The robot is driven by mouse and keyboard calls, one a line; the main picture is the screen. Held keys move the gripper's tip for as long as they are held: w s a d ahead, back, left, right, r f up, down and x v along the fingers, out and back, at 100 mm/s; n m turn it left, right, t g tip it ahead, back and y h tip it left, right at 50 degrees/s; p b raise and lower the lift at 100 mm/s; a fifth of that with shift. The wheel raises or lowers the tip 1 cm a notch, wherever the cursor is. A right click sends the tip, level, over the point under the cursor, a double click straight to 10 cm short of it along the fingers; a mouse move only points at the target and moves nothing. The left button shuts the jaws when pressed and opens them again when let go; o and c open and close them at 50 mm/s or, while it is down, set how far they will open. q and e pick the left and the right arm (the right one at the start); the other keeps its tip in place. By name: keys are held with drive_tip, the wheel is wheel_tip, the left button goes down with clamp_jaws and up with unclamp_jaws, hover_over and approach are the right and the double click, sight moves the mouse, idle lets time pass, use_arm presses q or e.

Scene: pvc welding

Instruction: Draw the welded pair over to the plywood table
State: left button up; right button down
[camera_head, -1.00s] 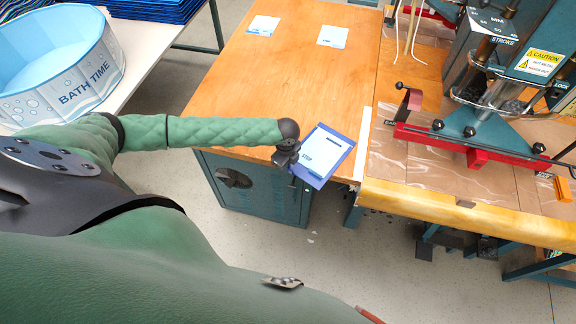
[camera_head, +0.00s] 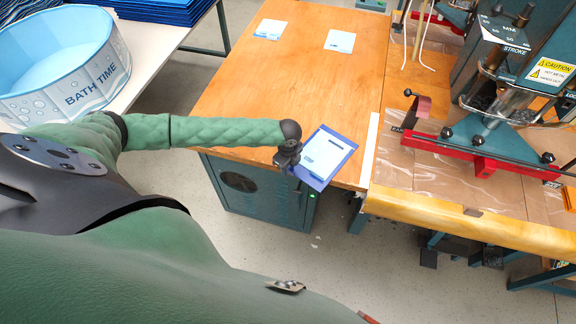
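The welded pair (camera_head: 325,156), a pale blue-white sheet on a darker blue sheet, is at the near right corner of the plywood table (camera_head: 290,85), partly past its front edge. My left gripper (camera_head: 289,158) is at the pair's left edge and appears shut on it; the fingertips are small and dark, so the grip is hard to see. My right gripper is out of view.
Two pale sheets (camera_head: 270,29) and (camera_head: 340,41) lie at the table's far side. The welding press (camera_head: 500,120), with a red bar, stands on the bench at right. A round "BATH TIME" tub (camera_head: 60,70) sits on a white table at left. The table's middle is clear.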

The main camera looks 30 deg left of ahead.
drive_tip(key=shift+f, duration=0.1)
